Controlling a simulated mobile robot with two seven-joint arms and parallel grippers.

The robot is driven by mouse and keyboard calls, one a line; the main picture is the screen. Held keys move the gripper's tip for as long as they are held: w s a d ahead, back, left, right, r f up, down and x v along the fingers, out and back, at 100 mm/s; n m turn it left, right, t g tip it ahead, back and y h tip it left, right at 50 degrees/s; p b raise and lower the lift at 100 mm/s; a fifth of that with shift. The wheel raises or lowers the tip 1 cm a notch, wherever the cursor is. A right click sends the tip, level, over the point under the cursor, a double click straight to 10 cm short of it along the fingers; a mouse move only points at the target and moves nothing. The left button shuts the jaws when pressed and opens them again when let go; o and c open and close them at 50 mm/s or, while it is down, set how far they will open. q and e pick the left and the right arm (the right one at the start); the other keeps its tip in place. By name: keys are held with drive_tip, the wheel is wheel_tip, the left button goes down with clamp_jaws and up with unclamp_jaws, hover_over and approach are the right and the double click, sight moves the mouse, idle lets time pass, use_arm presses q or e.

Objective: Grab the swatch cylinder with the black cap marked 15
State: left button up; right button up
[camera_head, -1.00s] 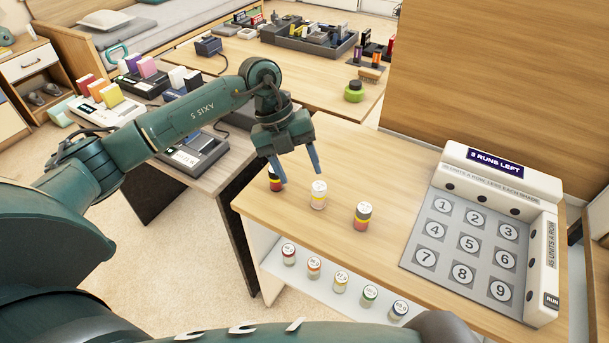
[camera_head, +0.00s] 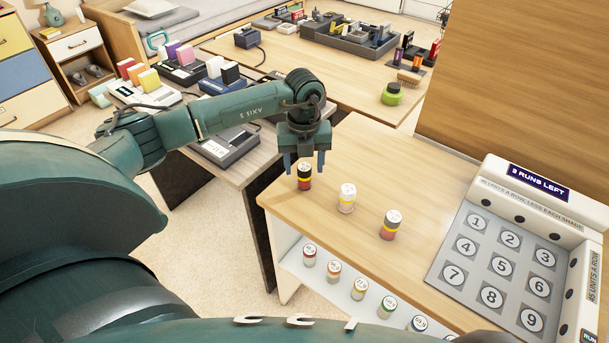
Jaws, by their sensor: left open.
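Three swatch cylinders stand upright in a row on the wooden counter (camera_head: 330,150). The cap markings are too small to read. My left gripper (camera_head: 304,171) points down, open, with its fingers on either side of the leftmost cylinder in the picture. I cannot tell whether they touch it. My right gripper is not in view.
Several small capped jars (camera_head: 333,271) stand on a white shelf (camera_head: 320,284) below the counter's front edge. A numbered keypad panel (camera_head: 480,275) with a "RUNS LEFT" display (camera_head: 539,183) fills the counter's right side. A green jar (camera_head: 392,94) stands on the table behind.

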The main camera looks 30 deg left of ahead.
sight(304, 166)
use_arm(q)
wheel_tip(304, 166, down, 4)
drive_tip(key=shift+s+d+r, duration=0.1)
drive_tip(key=shift+r, duration=0.05)
drive_tip(key=c, duration=1.1)
